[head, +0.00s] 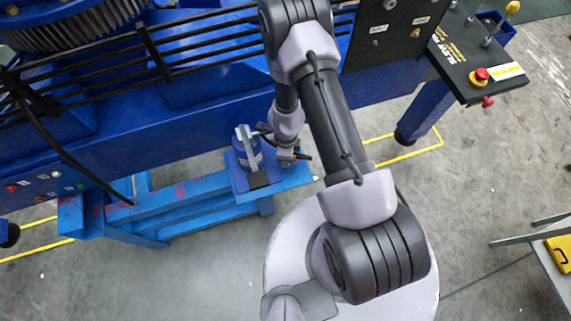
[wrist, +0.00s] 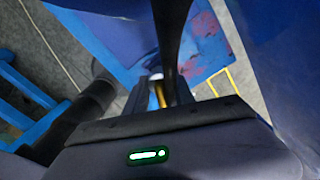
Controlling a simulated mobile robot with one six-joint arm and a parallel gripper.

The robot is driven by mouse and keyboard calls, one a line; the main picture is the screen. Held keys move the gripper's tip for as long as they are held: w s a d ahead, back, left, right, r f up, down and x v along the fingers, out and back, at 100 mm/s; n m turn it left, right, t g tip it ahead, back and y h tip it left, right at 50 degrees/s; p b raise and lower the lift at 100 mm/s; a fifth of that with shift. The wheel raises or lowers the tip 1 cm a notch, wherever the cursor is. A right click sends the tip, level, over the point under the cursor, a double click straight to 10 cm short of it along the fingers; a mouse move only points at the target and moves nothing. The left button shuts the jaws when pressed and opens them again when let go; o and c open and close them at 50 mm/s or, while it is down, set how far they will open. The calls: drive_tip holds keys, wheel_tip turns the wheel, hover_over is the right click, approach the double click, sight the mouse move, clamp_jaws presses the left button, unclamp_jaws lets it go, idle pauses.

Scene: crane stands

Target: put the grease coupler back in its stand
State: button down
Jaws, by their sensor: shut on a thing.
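My gripper (head: 286,159) is low beside a blue cylindrical pot (head: 248,150) in the head view, just to its right. In the wrist view my gripper (wrist: 160,92) is shut on a small brass-coloured piece (wrist: 161,98) with a pale tip, which appears to be the grease coupler. A thick black hose or bar (wrist: 172,35) crosses in front and hides part of it. The coupler is too small to make out in the head view. I cannot tell which part is its stand.
The pot stands on a small blue plate at the end of a blue beam (head: 190,196) with red marks. The large blue crane body (head: 110,150) with black rails lies behind. A control box (head: 470,60) is at upper right. Bare concrete floor (head: 150,285) is open in front.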

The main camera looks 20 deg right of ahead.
drive_tip(key=shift+f, duration=0.15)
drive_tip(key=shift+f+b, duration=0.45)
drive_tip(key=shift+b, duration=0.15)
drive_tip(key=shift+s+f+b, duration=0.1)
drive_tip(key=shift+f+b, duration=0.05)
drive_tip(key=shift+b, duration=0.15)
idle(1.2)
drive_tip(key=shift+r+p, duration=0.8)
drive_tip(key=shift+r, duration=0.05)
drive_tip(key=shift+f, duration=0.1)
drive_tip(key=shift+b, duration=0.3)
drive_tip(key=shift+f, duration=0.1)
